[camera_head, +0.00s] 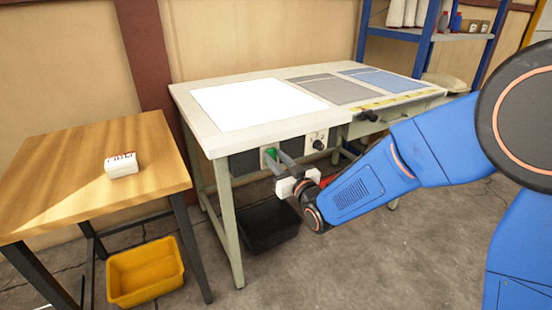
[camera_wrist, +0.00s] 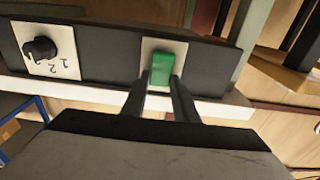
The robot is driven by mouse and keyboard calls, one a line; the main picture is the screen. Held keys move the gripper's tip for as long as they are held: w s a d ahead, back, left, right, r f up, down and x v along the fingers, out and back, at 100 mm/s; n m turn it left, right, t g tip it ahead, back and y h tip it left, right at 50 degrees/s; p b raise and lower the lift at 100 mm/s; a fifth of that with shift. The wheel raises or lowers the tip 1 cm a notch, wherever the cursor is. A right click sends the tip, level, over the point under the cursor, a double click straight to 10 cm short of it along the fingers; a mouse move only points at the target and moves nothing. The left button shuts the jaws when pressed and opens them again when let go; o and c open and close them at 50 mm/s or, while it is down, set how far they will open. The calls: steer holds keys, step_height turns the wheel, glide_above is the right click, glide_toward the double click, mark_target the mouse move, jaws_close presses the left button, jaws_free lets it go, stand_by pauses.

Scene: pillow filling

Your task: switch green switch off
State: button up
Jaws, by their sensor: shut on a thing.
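The green switch (camera_head: 270,155) sits on a pale plate on the dark front panel of the workbench. In the wrist view the green switch (camera_wrist: 162,67) stands out from its plate near the middle top. My gripper (camera_head: 277,158) reaches the panel, and in the wrist view its two dark fingers (camera_wrist: 162,80) lie on either side of the switch's lower end. The gripper is shut on the switch. The fingertips partly hide its sides. I cannot tell the switch's on or off position.
A black knob (camera_wrist: 40,49) on a plate marked 1 and 2 is beside the switch. The workbench (camera_head: 205,130) carries a white sheet and cloth pieces. A wooden table (camera_head: 70,170) with a small white box (camera_head: 121,168) stands left, a yellow bin (camera_head: 145,272) below. A black bin (camera_head: 268,232) is under the bench.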

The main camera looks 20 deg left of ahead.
steer(key=shift+s+d+f+t+y, duration=0.1)
steer(key=shift+f+t+y, duration=0.2)
steer(key=shift+t+y, duration=0.35)
steer(key=shift+f+t+y, duration=0.3)
steer(key=shift+t+y, duration=0.25)
steer(key=shift+y, duration=0.2)
steer(key=o, duration=1.1)
steer(key=shift+c, duration=0.2)
